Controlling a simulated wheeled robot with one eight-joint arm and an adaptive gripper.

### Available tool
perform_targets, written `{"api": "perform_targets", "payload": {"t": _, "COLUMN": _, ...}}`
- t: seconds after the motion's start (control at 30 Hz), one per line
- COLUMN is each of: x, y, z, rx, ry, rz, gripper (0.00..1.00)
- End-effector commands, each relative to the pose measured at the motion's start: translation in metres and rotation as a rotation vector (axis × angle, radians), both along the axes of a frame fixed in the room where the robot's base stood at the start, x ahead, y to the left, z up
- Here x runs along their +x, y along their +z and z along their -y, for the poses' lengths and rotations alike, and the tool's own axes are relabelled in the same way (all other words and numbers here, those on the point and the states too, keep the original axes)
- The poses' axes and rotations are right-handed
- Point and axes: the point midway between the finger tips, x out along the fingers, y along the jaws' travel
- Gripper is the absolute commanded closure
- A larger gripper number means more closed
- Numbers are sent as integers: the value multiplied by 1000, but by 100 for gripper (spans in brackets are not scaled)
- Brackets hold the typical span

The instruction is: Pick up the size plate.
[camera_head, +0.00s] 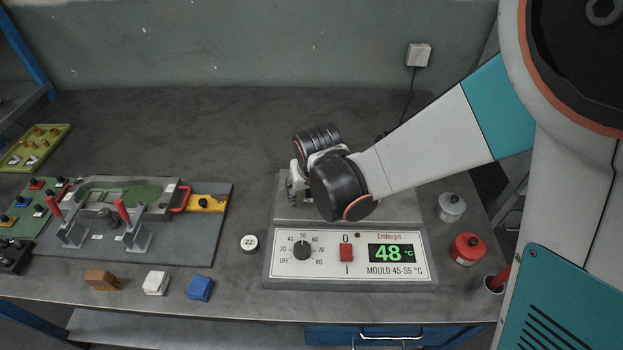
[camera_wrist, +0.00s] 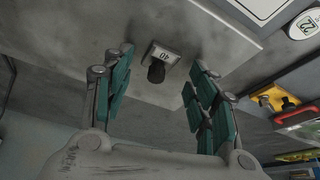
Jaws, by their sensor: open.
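The size plate, a small light plate marked 40 (camera_wrist: 166,52) with a black knob (camera_wrist: 156,73), lies on the grey top of the heater in the wrist view. My gripper (camera_wrist: 160,63) is open, with its green-padded fingers on either side of the knob and apart from it. How high the fingers are above the plate I cannot tell. In the head view my gripper (camera_head: 294,184) points down over the heater (camera_head: 427,238), and my wrist hides the size plate there.
The heater's panel reads 48 °C. A round 22 disc (camera_head: 249,243) lies left of it; a grey pot (camera_head: 451,206) and a red pot (camera_head: 466,248) stand right. A mould fixture (camera_head: 190,245) with red-handled clamps is at left. Brown, white and blue blocks line the front.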

Motion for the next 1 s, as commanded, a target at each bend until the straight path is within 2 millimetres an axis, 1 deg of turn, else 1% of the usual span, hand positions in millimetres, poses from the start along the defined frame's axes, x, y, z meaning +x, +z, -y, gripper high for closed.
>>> {"api": "perform_targets", "payload": {"t": 0.03, "x": 0, "y": 0, "z": 0, "rx": 0, "ry": 0, "rz": 0, "gripper": 52}}
{"api": "perform_targets", "payload": {"t": 0.07, "x": 0, "y": 0, "z": 0, "rx": 0, "ry": 0, "rz": 0, "gripper": 58}}
{"api": "perform_targets", "payload": {"t": 0.1, "x": 0, "y": 0, "z": 0, "rx": 0, "ry": 0, "rz": 0, "gripper": 67}}
{"api": "perform_targets", "payload": {"t": 0.17, "x": 0, "y": 0, "z": 0, "rx": 0, "ry": 0, "rz": 0, "gripper": 81}}
{"api": "perform_targets", "payload": {"t": 0.2, "x": 0, "y": 0, "z": 0, "rx": 0, "ry": 0, "rz": 0, "gripper": 90}}
{"api": "perform_targets", "payload": {"t": 0.23, "x": 0, "y": 0, "z": 0, "rx": 0, "ry": 0, "rz": 0, "gripper": 95}}
{"api": "perform_targets", "payload": {"t": 0.37, "x": 0, "y": 0, "z": 0, "rx": 0, "ry": 0, "rz": 0, "gripper": 95}}
{"api": "perform_targets", "payload": {"t": 0.4, "x": 0, "y": 0, "z": 0, "rx": 0, "ry": 0, "rz": 0, "gripper": 99}}
{"api": "perform_targets", "payload": {"t": 0.57, "x": 0, "y": 1, "z": 0, "rx": 0, "ry": 0, "rz": 0, "gripper": 99}}
{"api": "perform_targets", "payload": {"t": 0.7, "x": 1, "y": 4, "z": 1, "rx": 0, "ry": -1, "rz": 0, "gripper": 100}}
{"api": "perform_targets", "payload": {"t": 0.87, "x": 4, "y": 17, "z": 2, "rx": 0, "ry": -2, "rz": 0, "gripper": 100}}
{"api": "perform_targets", "payload": {"t": 1.0, "x": 9, "y": 39, "z": 4, "rx": 0, "ry": -4, "rz": 0, "gripper": 100}}
